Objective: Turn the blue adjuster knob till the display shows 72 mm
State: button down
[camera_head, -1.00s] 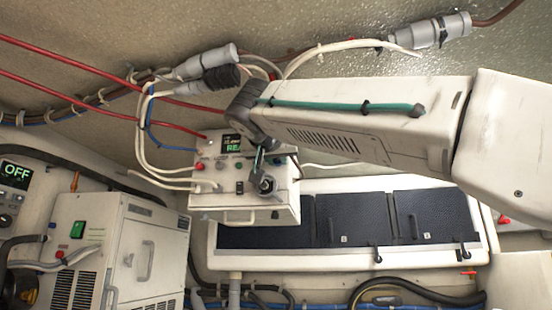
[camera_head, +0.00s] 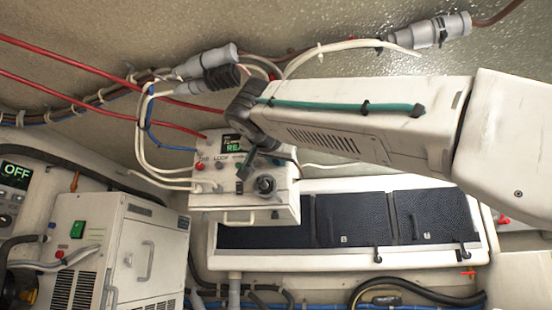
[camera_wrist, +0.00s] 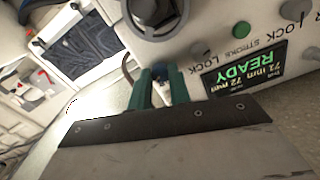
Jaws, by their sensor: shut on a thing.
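In the head view my gripper (camera_head: 243,171) is in front of the white control box (camera_head: 232,203), and my arm partly covers the display (camera_head: 232,144).
A large dark round knob (camera_wrist: 155,10) sits close to my fingers. A green button (camera_wrist: 242,30) and grey knobs (camera_wrist: 295,9) are on the same panel, by the STROKE LOCK lettering. White cables (camera_head: 145,150) run along the box's left side. Dark locker panels (camera_head: 350,218) lie to the right.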

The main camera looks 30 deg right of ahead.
jog(key=c, duration=1.3)
grip_release()
jog(key=v, duration=0.8)
jog(key=shift+w, duration=0.1)
